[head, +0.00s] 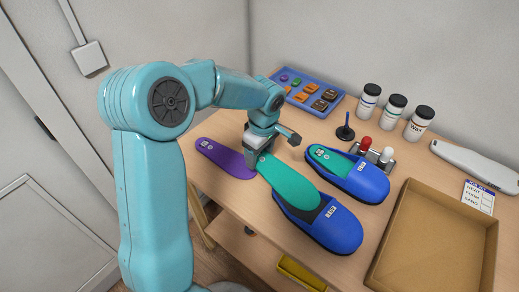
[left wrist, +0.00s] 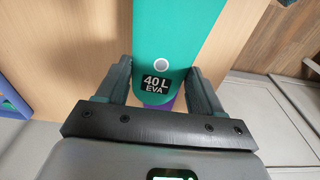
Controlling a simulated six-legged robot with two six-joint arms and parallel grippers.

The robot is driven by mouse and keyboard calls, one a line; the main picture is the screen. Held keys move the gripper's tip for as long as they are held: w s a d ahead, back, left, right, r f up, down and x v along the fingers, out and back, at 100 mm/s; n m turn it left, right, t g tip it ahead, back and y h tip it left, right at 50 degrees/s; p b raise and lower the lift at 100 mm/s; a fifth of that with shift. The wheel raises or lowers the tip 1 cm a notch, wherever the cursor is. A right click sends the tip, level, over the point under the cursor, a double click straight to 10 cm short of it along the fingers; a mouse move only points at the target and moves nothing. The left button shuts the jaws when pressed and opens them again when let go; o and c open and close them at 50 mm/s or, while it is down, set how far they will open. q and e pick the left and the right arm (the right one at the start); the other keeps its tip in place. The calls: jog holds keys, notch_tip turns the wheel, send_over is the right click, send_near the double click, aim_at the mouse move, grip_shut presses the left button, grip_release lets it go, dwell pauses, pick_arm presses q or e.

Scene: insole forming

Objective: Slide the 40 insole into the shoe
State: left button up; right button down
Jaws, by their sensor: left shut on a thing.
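My left gripper (head: 262,150) is shut on the heel end of a green insole (head: 288,182), which it holds by the edges. In the left wrist view the insole (left wrist: 178,25) lies between the two fingers (left wrist: 160,90) and reads "40 L EVA". Its far end reaches over the opening of the near blue shoe (head: 335,233); how deep the tip sits inside cannot be told. A second blue shoe (head: 370,183) behind has a green insole (head: 330,157) lying in it. My right gripper is not in view.
A purple insole (head: 226,160) lies on the table left of the gripper. An empty cardboard tray (head: 398,222) stands at the right. A blue tray of small pieces (head: 335,88), a small rack (head: 377,153) and several jars (head: 394,107) stand at the back.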

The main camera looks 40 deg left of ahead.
aim_at(293, 186)
pick_arm(q)
notch_tip(293, 186, down, 2)
jog(key=shift+b, duration=0.45)
jog(key=shift+d, duration=1.55)
jog(key=shift+w+d+f, duration=0.1)
jog(key=shift+d+f, duration=0.05)
jog(key=shift+d, duration=2)
jog(key=shift+d+f+b, duration=0.35)
jog(key=shift+d+b, duration=0.15)
jog(key=shift+d, duration=0.15)
jog(key=shift+d+f+b, duration=0.15)
jog(key=shift+d+b, duration=0.25)
jog(key=shift+d, duration=0.45)
jog(key=shift+d+f+b, duration=0.1)
jog(key=shift+d+b, duration=0.25)
jog(key=shift+d, duration=0.5)
